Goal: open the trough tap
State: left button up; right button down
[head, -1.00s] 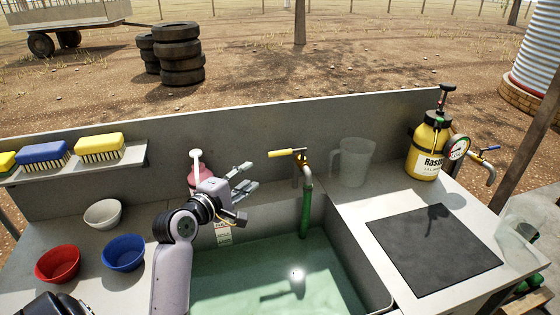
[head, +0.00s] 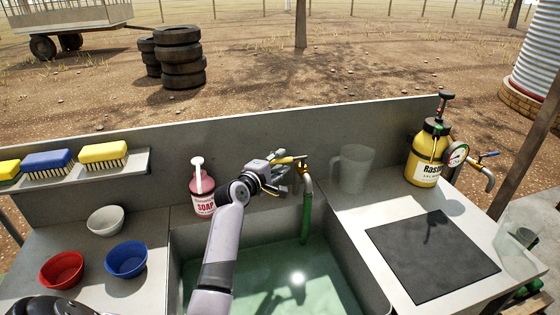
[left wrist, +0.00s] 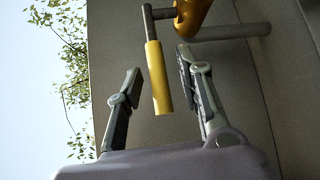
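The trough tap (head: 304,176) stands at the back of the trough, with a brass body, a grey spout and a green hose running down into the water. Its yellow lever handle (head: 284,160) points left; in the left wrist view the lever (left wrist: 157,78) hangs from a dark stem on the yellow valve body. My left gripper (head: 284,173) is at the lever. In the left wrist view its fingers (left wrist: 160,70) are open, one on each side of the lever, with gaps showing on both sides. My right gripper is not in view.
A soap bottle (head: 202,190) stands left of the tap, and a clear jug (head: 352,168) right of it. The trough (head: 352,262) holds greenish water. Bowls (head: 126,258) stand at left.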

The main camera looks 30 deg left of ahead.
pick_arm(q)
jog(key=shift+w, duration=0.3)
jog(key=shift+c, duration=0.3)
grip_shut()
dwell(0.5)
